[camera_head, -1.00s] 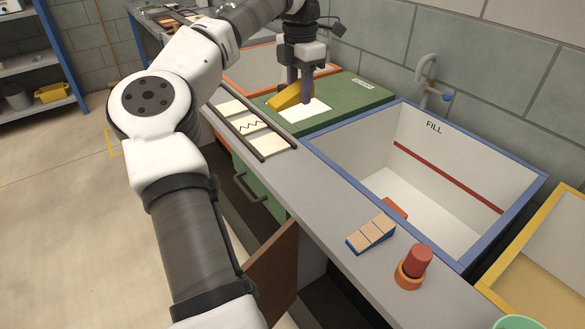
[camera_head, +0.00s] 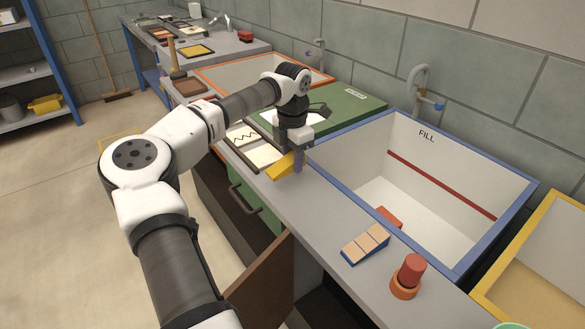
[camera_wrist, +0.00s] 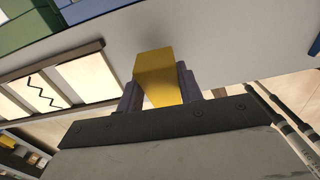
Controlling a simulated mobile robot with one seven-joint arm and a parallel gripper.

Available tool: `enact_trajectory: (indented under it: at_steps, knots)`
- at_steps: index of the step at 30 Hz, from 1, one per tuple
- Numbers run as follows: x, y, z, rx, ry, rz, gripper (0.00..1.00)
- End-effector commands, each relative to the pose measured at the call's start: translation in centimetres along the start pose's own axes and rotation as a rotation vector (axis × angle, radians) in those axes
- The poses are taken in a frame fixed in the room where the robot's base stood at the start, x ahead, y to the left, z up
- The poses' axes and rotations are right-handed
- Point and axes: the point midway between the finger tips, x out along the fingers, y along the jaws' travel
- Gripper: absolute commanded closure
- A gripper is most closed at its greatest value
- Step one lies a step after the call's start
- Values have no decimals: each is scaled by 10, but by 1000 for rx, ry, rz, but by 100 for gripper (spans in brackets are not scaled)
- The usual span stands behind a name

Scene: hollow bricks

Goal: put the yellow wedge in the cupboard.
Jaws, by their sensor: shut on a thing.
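The yellow wedge (camera_head: 282,167) is held between the fingers of my gripper (camera_head: 299,160), above the grey counter near its front edge. The wedge also shows in the wrist view (camera_wrist: 158,77), between both fingers (camera_wrist: 160,95). The cupboard is under the counter; its brown wooden door (camera_head: 262,285) stands open, swung outward at the lower middle of the head view. The cupboard's inside (camera_head: 318,308) is dark and mostly hidden.
A blue-rimmed sink (camera_head: 452,258) lies to the right. A blue wedge with tan steps (camera_head: 366,243) and a red cylinder in an orange ring (camera_head: 409,272) stand on the counter. A framed panel (camera_head: 262,155) lies left of my gripper. A green drawer with a handle (camera_head: 246,198) is below.

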Motion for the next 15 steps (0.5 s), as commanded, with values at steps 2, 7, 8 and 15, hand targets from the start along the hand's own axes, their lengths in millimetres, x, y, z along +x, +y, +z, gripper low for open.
enact_trajectory:
  at_steps: [2, 7, 8, 15]
  knots:
    - [7, 0, 0, 0, 1, -1, 97]
    - [30, -1, 0, 1, 2, -3, 97]
    - [33, -1, 0, 1, 1, -3, 97]
    - [37, 0, 0, 1, 0, -1, 97]
